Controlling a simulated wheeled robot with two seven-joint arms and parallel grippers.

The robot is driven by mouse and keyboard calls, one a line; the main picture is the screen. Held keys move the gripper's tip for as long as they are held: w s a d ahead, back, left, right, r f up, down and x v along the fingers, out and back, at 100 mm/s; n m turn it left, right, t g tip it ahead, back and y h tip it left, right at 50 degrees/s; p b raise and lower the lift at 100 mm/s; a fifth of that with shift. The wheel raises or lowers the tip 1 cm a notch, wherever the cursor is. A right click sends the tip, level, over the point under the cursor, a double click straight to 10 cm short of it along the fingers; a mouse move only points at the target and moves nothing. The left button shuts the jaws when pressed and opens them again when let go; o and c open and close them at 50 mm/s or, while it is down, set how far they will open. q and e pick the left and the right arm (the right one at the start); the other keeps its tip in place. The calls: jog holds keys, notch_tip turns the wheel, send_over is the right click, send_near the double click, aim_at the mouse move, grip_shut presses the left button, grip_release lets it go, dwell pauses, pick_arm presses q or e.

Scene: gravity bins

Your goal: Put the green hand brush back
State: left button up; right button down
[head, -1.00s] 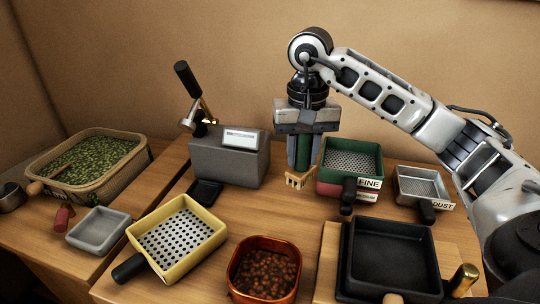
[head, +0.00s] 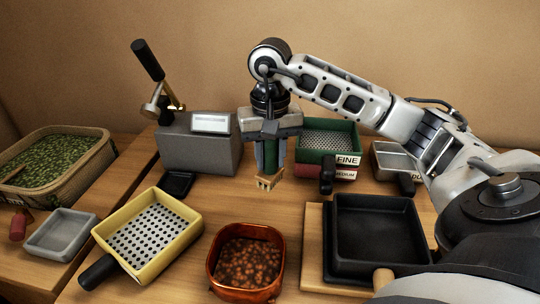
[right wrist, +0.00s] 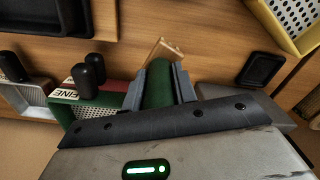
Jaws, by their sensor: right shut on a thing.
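The green hand brush (head: 270,154) hangs upright from my right gripper (head: 269,150), green handle between the fingers and pale bristle end downward. In the right wrist view the gripper (right wrist: 160,88) is shut on the brush (right wrist: 159,85), whose tan end (right wrist: 163,49) points away from the camera. In the head view the brush end is just left of the stacked sieves and right of the grey scale-like box. I cannot tell whether its tip touches the table. My left gripper is not in view.
The green FINE sieve (head: 310,157) sits on a red MEDIUM one, with a DUST sieve (head: 385,172) to the right.

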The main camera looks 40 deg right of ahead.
aim_at(270, 177)
jog(key=shift+f+b, duration=0.7)
jog(key=shift+f, duration=0.1)
notch_tip(270, 177, down, 3)
jog(key=shift+r+b, duration=0.1)
jog(key=shift+b, duration=1.1)
jog(key=shift+f+b, duration=0.55)
jog(key=shift+f, duration=0.25)
pick_arm(q)
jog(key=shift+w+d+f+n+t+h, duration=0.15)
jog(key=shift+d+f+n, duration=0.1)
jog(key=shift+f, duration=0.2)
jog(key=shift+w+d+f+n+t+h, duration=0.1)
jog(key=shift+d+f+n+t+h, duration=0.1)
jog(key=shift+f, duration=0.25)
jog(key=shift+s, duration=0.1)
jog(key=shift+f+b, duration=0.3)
jog(key=shift+b, duration=0.05)
pick_arm(e)
jog(key=shift+f, duration=0.3)
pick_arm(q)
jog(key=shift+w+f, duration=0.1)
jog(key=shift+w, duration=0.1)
pick_arm(e)
jog(key=shift+f, duration=0.25)
